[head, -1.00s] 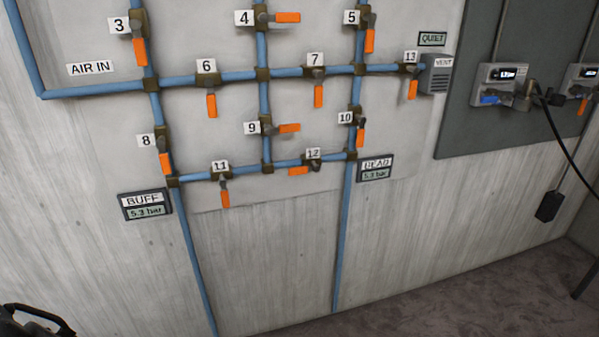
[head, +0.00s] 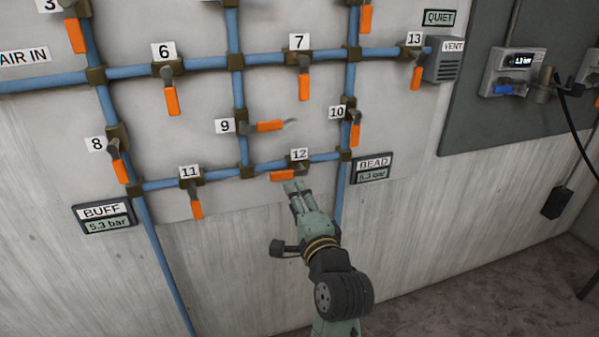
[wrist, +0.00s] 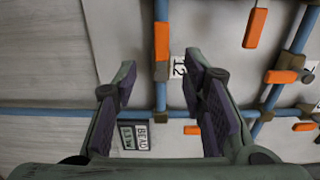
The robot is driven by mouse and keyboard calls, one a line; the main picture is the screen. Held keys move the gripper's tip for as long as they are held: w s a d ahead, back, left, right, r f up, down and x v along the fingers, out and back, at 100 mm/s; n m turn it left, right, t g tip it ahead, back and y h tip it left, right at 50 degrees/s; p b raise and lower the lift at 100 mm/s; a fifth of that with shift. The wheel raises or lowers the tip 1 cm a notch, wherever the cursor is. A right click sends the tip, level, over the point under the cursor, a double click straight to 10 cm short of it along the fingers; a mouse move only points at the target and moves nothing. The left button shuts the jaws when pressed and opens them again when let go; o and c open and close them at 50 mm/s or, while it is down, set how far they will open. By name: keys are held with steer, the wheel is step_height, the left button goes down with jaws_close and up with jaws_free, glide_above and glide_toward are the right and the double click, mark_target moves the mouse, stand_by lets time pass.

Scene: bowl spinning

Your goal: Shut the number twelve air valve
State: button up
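Valve 12 (head: 300,168) sits on the lower blue pipe under its "12" label (head: 299,154). Its orange handle (head: 283,175) points left, along the pipe. My gripper (head: 297,186) is just below and in front of the valve in the head view. In the wrist view my gripper (wrist: 160,68) is open, with its two fingers wide apart. The orange handle (wrist: 162,40) and the label (wrist: 177,66) show in the gap between the fingers, with the handle a little beyond the tips. I see no finger touching the handle.
Valve 10 (head: 352,126) is above right, valve 9 (head: 262,126) above left, valve 11 (head: 193,190) to the left. Bare wall (head: 240,270) lies below the pipes.

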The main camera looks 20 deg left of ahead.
mark_target(283, 177)
steer(key=p+x, duration=0.2)
steer(key=x, duration=0.8)
steer(key=shift+w+a+r, duration=0.1)
steer(key=shift+a, duration=0.2)
steer(key=shift+c, duration=0.5)
jaws_close()
